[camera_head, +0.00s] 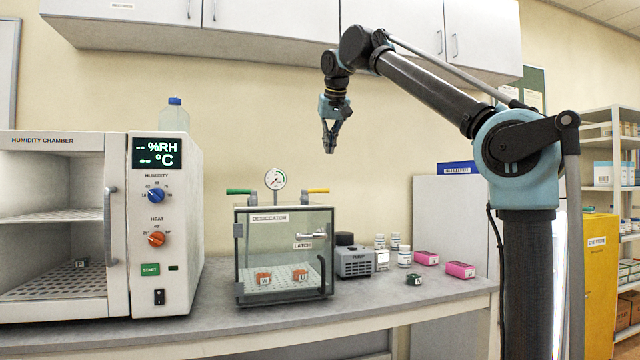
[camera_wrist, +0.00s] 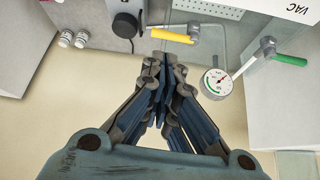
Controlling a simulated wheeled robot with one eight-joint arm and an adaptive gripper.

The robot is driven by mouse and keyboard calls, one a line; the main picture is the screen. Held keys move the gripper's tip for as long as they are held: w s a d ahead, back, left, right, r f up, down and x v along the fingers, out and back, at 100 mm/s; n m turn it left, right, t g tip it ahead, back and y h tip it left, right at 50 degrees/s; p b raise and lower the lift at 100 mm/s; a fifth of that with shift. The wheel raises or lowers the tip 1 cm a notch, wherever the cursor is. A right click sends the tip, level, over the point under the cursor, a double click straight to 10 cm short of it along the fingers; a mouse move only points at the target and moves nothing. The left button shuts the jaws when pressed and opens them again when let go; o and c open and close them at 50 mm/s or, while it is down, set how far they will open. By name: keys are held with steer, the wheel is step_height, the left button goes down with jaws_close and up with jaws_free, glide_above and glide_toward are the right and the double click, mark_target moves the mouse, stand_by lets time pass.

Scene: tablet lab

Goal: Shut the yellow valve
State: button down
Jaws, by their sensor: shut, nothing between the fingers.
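The yellow valve (camera_head: 317,190) has a bar handle lying level on top of the glass desiccator (camera_head: 285,247), pointing right from its stem. In the wrist view the yellow handle (camera_wrist: 172,36) points left from a grey stem. My gripper (camera_head: 329,150) hangs fingers down above the yellow valve, shut and empty, with a gap visible below it in the head view. In the wrist view the closed fingertips (camera_wrist: 163,60) appear just below the yellow handle in the picture.
A pressure gauge (camera_head: 276,179) and a green-handled valve (camera_head: 238,191) stand left of the yellow one. The humidity chamber (camera_head: 187,225) stands farther left. A grey pump (camera_head: 355,262), white bottles (camera_head: 404,255) and pink boxes (camera_head: 460,269) are to the right. Wall cabinets (camera_head: 270,30) hang above.

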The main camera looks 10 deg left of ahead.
steer(key=x, duration=0.9)
steer(key=a+x, duration=0.1)
steer(key=x, duration=0.3)
steer(key=shift+w+f, duration=0.2)
steer(key=shift+w, duration=0.05)
steer(key=shift+w+a+f, duration=0.2)
steer(key=shift+w+f, duration=0.05)
steer(key=shift+w, duration=0.15)
steer(key=shift+s, duration=0.1)
steer(key=shift+s+d, duration=0.2)
steer(key=shift+s, duration=0.4)
steer(key=v, duration=1.3)
steer(key=shift+s+d+r, duration=0.15)
steer(key=shift+d+r, duration=0.1)
steer(key=shift+d, duration=0.25)
